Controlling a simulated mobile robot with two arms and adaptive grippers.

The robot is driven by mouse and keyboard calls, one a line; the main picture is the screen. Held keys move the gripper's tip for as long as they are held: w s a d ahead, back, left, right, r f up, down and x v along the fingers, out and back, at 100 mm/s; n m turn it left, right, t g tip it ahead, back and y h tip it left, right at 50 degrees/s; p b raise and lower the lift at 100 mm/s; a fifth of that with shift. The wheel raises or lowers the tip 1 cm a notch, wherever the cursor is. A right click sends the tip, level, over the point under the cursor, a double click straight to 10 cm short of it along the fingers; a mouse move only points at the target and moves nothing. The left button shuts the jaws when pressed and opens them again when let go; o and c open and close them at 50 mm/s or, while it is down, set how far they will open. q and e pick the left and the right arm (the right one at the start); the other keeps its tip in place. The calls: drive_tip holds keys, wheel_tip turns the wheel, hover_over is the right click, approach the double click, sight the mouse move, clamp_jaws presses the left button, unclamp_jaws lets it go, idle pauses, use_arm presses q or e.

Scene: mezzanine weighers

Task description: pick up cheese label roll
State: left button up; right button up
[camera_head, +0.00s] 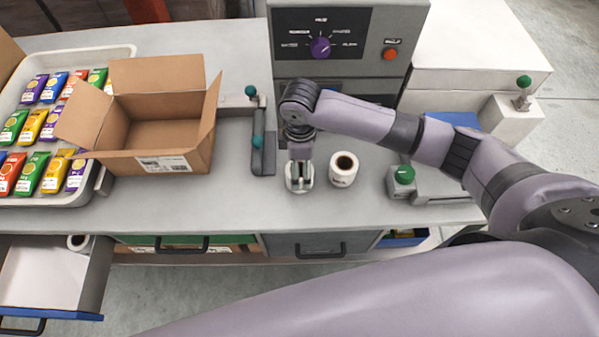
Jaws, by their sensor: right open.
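A white label roll (343,170) with a dark core stands on the grey counter in the middle of the view. Small dark print shows on its side, too small to read. A second white roll (79,242) lies in the open drawer at lower left. I cannot tell from print which roll is the cheese one. My left gripper is not in view.
An open cardboard box (160,130) and a white tray (100,55) of colourful packets stand to the left. A machine with a purple dial (320,47) rises behind. A green-knobbed device (402,180) is right of the roll. The counter's front strip is clear.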

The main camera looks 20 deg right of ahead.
sight(300, 171)
drive_tip(key=shift+a+f, duration=0.1)
drive_tip(key=shift+f, duration=1.45)
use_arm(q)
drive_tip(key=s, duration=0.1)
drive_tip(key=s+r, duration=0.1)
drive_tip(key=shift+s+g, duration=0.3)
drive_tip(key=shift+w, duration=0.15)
use_arm(e)
drive_tip(key=shift+c, duration=0.2)
drive_tip(key=c, duration=1.2)
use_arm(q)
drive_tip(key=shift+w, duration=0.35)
use_arm(e)
drive_tip(key=shift+c, duration=0.6)
